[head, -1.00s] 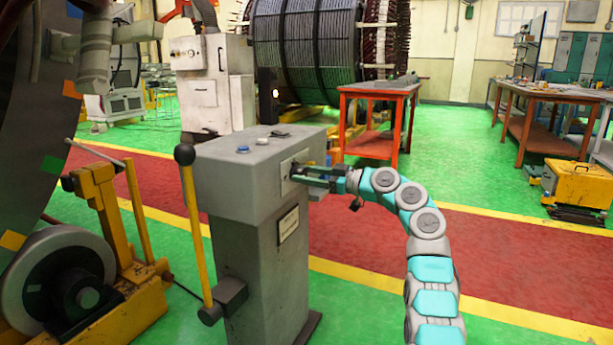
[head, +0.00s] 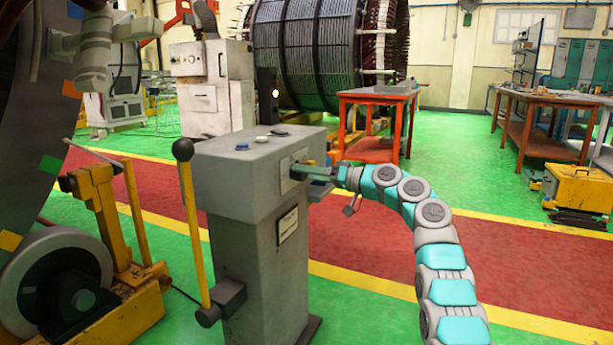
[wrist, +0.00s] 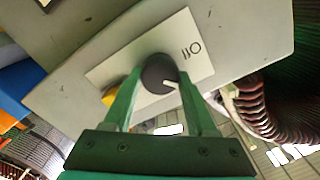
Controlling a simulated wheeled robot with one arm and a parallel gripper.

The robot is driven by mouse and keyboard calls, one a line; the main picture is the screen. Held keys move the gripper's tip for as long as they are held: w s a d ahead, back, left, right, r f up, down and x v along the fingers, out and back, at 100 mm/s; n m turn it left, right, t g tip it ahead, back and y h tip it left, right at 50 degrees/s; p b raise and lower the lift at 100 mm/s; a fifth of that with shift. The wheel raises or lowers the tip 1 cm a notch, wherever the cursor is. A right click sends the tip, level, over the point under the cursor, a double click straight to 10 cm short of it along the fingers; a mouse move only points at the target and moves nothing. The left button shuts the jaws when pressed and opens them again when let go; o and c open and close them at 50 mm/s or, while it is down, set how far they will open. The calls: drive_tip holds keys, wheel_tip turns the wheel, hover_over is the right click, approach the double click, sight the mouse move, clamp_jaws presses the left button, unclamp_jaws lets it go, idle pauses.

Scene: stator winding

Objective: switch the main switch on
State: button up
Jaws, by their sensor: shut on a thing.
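The main switch is a round dark knob (wrist: 157,72) with a white pointer mark, on a pale plate (wrist: 120,68) on the side of the grey control pedestal (head: 235,180). The plate's lettering seems to read OFF and appears turned over; the pointer aims down and right in the wrist view, not straight at the lettering. My gripper (wrist: 160,76) has its two green fingers on either side of the knob and is shut on it. In the head view my gripper (head: 298,171) reaches the plate from the right, and the knob is hidden by the fingers.
The pedestal's top has a blue button (head: 242,147) and dark controls. A yellow lever with a black ball (head: 183,150) stands at its left. A red table (head: 375,95) is behind it.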

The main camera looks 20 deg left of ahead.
drive_tip(key=shift+w+f+m+b, duration=0.1)
drive_tip(key=shift+m+b, duration=0.15)
drive_tip(key=shift+m, duration=1.8)
drive_tip(key=shift+f+m+b, duration=0.1)
drive_tip(key=shift+m+b, duration=0.1)
drive_tip(key=shift+m, duration=1.85)
drive_tip(key=o, duration=1.4)
drive_tip(key=shift+c, duration=0.2)
drive_tip(key=d+b, duration=0.3)
drive_tip(key=d, duration=0.5)
drive_tip(key=shift+s, duration=0.25)
